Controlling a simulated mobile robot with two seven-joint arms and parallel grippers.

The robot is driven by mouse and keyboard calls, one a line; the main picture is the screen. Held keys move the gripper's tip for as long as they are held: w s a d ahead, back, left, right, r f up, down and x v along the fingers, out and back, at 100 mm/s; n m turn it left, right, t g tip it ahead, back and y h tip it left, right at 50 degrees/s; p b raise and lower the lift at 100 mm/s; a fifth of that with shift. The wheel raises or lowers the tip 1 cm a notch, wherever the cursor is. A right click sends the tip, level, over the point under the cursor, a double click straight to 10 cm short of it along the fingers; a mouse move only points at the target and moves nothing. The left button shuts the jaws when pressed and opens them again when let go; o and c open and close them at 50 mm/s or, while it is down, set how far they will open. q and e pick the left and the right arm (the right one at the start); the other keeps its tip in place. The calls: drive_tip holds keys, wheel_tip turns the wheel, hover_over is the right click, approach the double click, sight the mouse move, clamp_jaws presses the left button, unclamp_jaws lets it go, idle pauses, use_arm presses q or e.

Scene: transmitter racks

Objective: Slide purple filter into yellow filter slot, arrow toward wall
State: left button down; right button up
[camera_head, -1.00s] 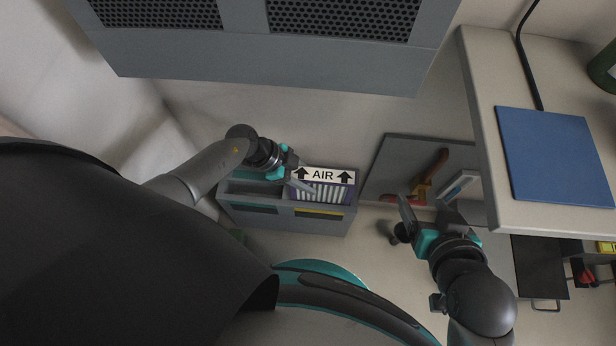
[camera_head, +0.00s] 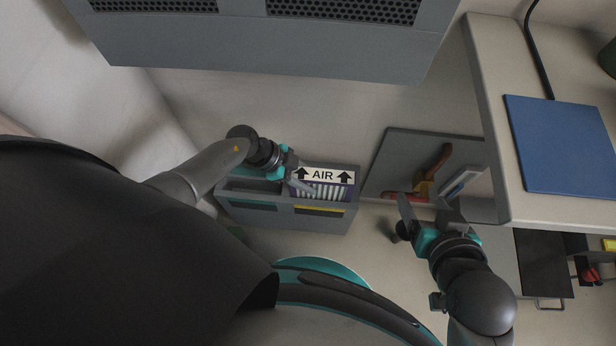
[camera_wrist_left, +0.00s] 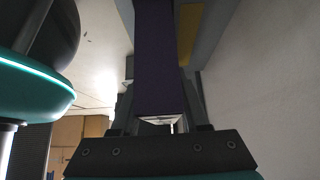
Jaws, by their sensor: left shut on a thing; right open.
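The purple filter (camera_head: 345,190) has white pleats and a white label with "AIR" between two black arrows. The arrows point up in the head view, toward the wall. It sits at the right compartment of the grey slot box, above the yellow strip (camera_head: 320,210); how deep it sits I cannot tell. My left gripper (camera_head: 302,184) is shut on the filter's left edge. In the left wrist view the purple side (camera_wrist_left: 160,60) runs up from between the fingers, with yellow (camera_wrist_left: 190,35) beside it. My right gripper (camera_head: 422,208) is open and empty, right of the box.
The box's left compartment, with a teal strip (camera_head: 250,201), looks empty. A grey board (camera_head: 385,172) with tools stands right of the box. A bench with a blue mat (camera_head: 560,145) is at right. A grey perforated cabinet (camera_head: 270,50) overhangs above.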

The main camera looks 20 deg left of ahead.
use_arm(q)
drive_tip(key=shift+f+b, duration=0.7)
drive_tip(key=shift+f, duration=1.5)
drive_tip(key=shift+c, duration=1.7)
unclamp_jaws()
